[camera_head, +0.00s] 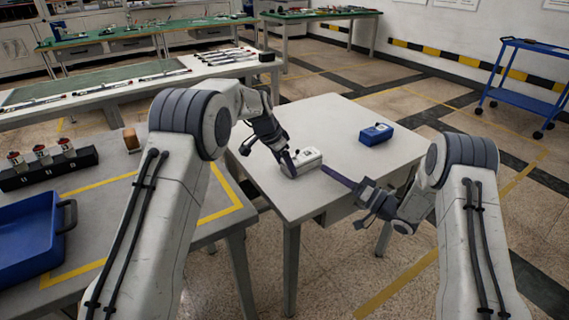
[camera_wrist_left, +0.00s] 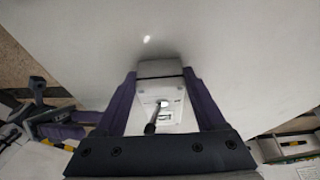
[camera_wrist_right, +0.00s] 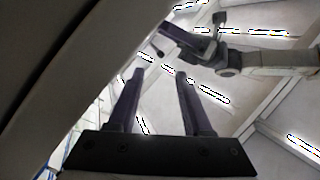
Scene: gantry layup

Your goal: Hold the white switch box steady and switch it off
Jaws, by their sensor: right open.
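The white switch box (camera_head: 309,157) sits on the pale table (camera_head: 335,115), with dark details on its top. My left gripper (camera_head: 291,160) is at its left end. In the left wrist view the box (camera_wrist_left: 160,70) lies between my left fingers (camera_wrist_left: 162,88), which press along both its sides. A dark lever (camera_wrist_left: 152,124) stands up from its face; its exact setting is too small to tell. My right gripper (camera_head: 343,190) is open and empty, off the table's front right edge, one finger pointing toward the box. In the right wrist view its fingertips (camera_wrist_right: 160,76) are apart with nothing between them.
A blue box (camera_head: 376,134) lies on the table to the right of the switch box. A grey table at left holds a blue tray (camera_head: 28,238) and a black rack (camera_head: 45,167) of small containers. The tabletop behind the switch box is clear.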

